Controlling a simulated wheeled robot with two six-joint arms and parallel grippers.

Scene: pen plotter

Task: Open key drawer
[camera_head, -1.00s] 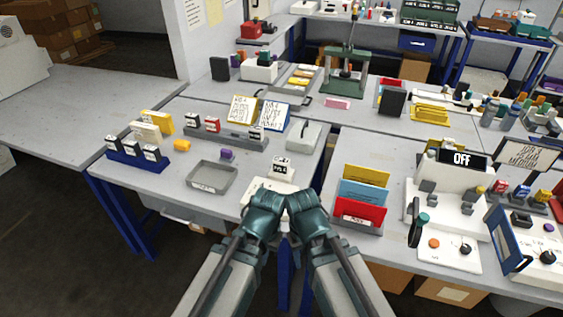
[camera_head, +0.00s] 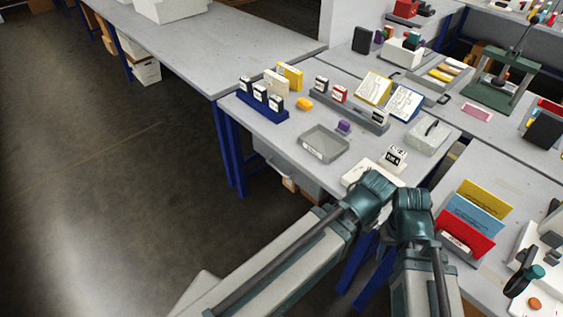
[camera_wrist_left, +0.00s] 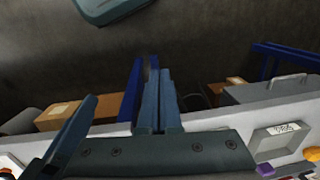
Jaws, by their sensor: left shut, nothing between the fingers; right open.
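The grey drawer (camera_head: 287,166) hangs under the table's left-hand part in the head view, with a thin handle on its front. It looks closed. The drawer shows in the left wrist view too (camera_wrist_left: 255,93), at the right edge, its handle uppermost. My left gripper (camera_wrist_left: 159,75) is shut and empty in the left wrist view, its fingers to the left of the drawer and apart from it. My right gripper (camera_head: 412,200) is at the table's front edge in the head view, to the right of the drawer; it is open, but its fingertips are hard to make out.
Above the drawer, the tabletop holds a grey tray (camera_head: 325,145), a blue stamp rack (camera_head: 262,110) and a white block (camera_head: 370,171). Coloured folders (camera_head: 470,220) stand at right. Blue table legs (camera_head: 232,150) flank the drawer. The floor (camera_head: 120,180) at left is clear.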

